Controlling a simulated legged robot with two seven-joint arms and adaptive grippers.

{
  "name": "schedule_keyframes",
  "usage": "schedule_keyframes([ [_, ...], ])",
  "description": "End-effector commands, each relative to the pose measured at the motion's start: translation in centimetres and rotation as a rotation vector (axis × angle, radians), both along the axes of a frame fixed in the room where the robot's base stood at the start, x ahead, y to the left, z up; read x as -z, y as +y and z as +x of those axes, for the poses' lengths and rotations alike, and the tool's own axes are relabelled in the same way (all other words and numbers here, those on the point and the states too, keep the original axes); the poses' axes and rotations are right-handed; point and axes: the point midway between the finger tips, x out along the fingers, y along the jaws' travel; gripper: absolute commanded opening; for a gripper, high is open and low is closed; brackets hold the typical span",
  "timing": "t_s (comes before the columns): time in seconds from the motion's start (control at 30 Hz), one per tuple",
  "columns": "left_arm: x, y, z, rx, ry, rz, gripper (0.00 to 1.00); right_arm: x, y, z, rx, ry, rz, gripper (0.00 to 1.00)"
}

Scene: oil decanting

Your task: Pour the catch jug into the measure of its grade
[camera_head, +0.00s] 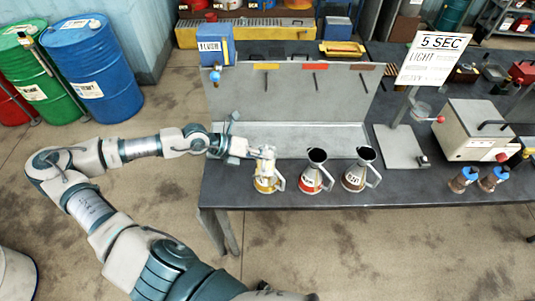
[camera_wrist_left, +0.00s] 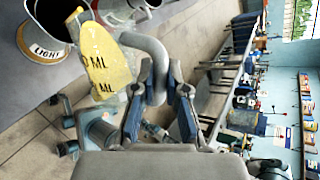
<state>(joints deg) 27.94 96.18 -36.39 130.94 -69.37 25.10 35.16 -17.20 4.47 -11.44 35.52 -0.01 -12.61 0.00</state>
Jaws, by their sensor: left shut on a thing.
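My left gripper (camera_head: 256,156) is shut on the grey handle of the catch jug (camera_wrist_left: 105,62), a yellow vessel with ML marks in the left wrist view. In the head view the jug (camera_head: 267,154) is a small pale shape just above the yellow-banded measure (camera_head: 267,186). The red-banded measure (camera_head: 312,178) and the brownish-banded measure (camera_head: 356,176) stand upright to its right, with dark open mouths. The wrist view shows a measure labelled LIGHT (camera_wrist_left: 47,42) close beside the jug. I cannot tell whether oil is flowing. My right gripper is out of view.
A grey panel (camera_head: 335,85) with yellow, red and brown marks stands behind the measures. A blue box (camera_head: 215,45) is at its left corner. A card (camera_head: 435,58) reads "5 SEC" and "LIGHT" above a stand. A white machine (camera_head: 475,130) and blue-capped bottles (camera_head: 490,180) are at right.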

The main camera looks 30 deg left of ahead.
Motion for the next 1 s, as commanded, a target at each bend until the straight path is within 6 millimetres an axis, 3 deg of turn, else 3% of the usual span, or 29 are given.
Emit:
schedule_keyframes([
  [1.0, 0.0, 0.3, 0.5, -0.002, 0.051, -0.025, 0.0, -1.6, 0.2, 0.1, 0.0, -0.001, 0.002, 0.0],
])
